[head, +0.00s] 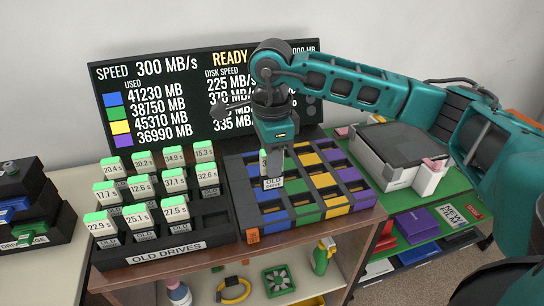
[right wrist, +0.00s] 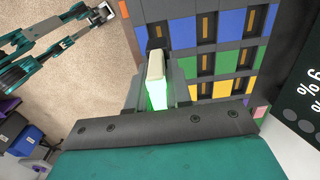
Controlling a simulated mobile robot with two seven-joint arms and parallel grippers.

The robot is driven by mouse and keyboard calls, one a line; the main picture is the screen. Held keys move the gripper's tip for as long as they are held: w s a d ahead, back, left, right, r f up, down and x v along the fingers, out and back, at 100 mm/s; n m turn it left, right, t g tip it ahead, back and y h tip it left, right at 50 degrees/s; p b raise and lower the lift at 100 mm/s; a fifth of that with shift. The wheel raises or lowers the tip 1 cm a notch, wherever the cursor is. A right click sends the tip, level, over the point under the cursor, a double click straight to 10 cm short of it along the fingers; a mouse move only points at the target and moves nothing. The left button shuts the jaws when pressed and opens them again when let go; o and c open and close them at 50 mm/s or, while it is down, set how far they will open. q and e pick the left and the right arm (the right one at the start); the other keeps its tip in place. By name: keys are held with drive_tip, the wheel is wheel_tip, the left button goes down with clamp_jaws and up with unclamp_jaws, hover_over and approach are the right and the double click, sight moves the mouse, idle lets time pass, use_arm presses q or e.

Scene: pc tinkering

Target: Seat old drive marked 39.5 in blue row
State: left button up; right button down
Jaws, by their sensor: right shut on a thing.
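My right gripper (head: 272,158) is shut on an old drive (head: 273,183), upright over the left, blue part of the dock. The drive also shows in the right wrist view (right wrist: 155,68), pale with a green end between the fingers. Its "OLD DRIVE" label shows in the head view, but its number cannot be read. The blue row (head: 277,217) runs from front to back at the dock's left side. I cannot tell whether the drive's lower end touches a blue slot. In the right wrist view, part of my left arm's end (right wrist: 100,12) shows at the top left, too small to read.
A black "OLD DRIVES" rack (head: 168,254) with several green-topped drives stands left of the dock. Green, yellow and purple rows (head: 365,198) lie right of the blue one. A screen (head: 150,85) reading READY stands behind. A grey device (head: 390,145) is at the right.

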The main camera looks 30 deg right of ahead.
sight(272, 188)
wheel_tip(272, 188, down, 2)
drive_tip(key=shift+f+b, duration=0.15)
drive_tip(key=shift+b, duration=0.5)
wheel_tip(272, 188, down, 3)
drive_tip(key=b, duration=0.2)
drive_tip(key=shift+f+b, duration=0.2)
drive_tip(key=shift+b, duration=0.2)
drive_tip(key=shift+f+b, duration=0.6)
drive_tip(key=shift+f, duration=0.15)
use_arm(q)
drive_tip(key=d+f, duration=0.1)
drive_tip(key=w+d+f, duration=0.1)
drive_tip(key=f, duration=0.1)
drive_tip(key=shift+f+h, duration=0.15)
drive_tip(key=shift+h, duration=0.25)
drive_tip(key=shift+f, duration=0.2)
use_arm(e)
drive_tip(key=shift+f, duration=0.3)
use_arm(q)
drive_tip(key=shift+a, duration=0.15)
use_arm(e)
drive_tip(key=c, duration=1.2)
unclamp_jaws()
drive_tip(key=shift+o, duration=0.5)
drive_tip(key=o, duration=0.5)
drive_tip(key=shift+c, duration=0.2)
